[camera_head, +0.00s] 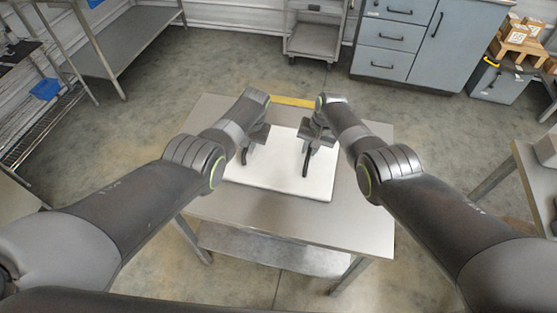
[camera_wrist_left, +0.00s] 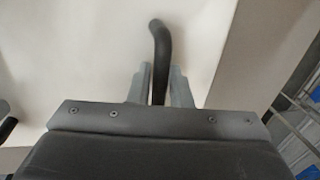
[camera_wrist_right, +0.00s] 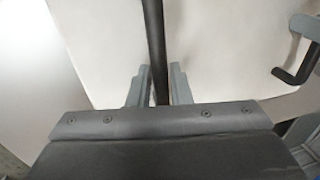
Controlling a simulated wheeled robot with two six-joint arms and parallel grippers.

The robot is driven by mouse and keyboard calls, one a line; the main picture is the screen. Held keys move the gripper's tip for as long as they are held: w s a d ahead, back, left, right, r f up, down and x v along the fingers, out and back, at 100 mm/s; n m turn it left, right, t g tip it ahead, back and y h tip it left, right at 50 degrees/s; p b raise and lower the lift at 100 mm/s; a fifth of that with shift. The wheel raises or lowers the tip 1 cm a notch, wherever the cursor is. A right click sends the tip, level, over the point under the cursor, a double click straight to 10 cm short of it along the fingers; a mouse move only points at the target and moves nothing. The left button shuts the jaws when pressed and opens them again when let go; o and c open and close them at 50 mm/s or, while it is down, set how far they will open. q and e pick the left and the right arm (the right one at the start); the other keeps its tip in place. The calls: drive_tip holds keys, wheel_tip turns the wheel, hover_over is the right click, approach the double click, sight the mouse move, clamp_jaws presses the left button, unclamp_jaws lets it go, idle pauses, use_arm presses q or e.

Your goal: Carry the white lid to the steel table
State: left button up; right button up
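The white lid (camera_head: 278,172) is a flat square plate with two black bar handles. It lies flat over the top of the steel table (camera_head: 285,214), on it or just above it; I cannot tell which. My left gripper (camera_head: 247,150) is shut on the left handle, with a finger on each side of the black bar (camera_wrist_left: 160,45) in the left wrist view. My right gripper (camera_head: 308,152) is shut on the right handle, whose bar (camera_wrist_right: 154,40) runs between the fingers in the right wrist view. My grippers hide parts of the lid.
A yellow strip (camera_head: 293,102) lies at the table's far edge. A grey cabinet (camera_head: 425,42) and a steel cart (camera_head: 314,38) stand behind. Shelving (camera_head: 125,40) is at the left, another steel table (camera_head: 530,175) at the right. The floor between is clear.

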use_arm(q)
drive_tip(key=o, duration=0.3)
drive_tip(key=shift+r, duration=0.1)
use_arm(e)
drive_tip(key=o, duration=0.3)
use_arm(q)
drive_tip(key=shift+d+r, duration=0.1)
use_arm(e)
drive_tip(key=shift+r, duration=0.1)
drive_tip(key=shift+d+r, duration=0.1)
drive_tip(key=shift+r, duration=0.7)
use_arm(q)
wheel_tip(320, 180, up, 12)
drive_tip(key=d, duration=0.2)
drive_tip(key=shift+s+f, duration=0.2)
drive_tip(key=shift+f, duration=0.05)
use_arm(e)
wheel_tip(320, 180, up, 10)
drive_tip(key=d, duration=0.2)
drive_tip(key=shift+s, duration=0.2)
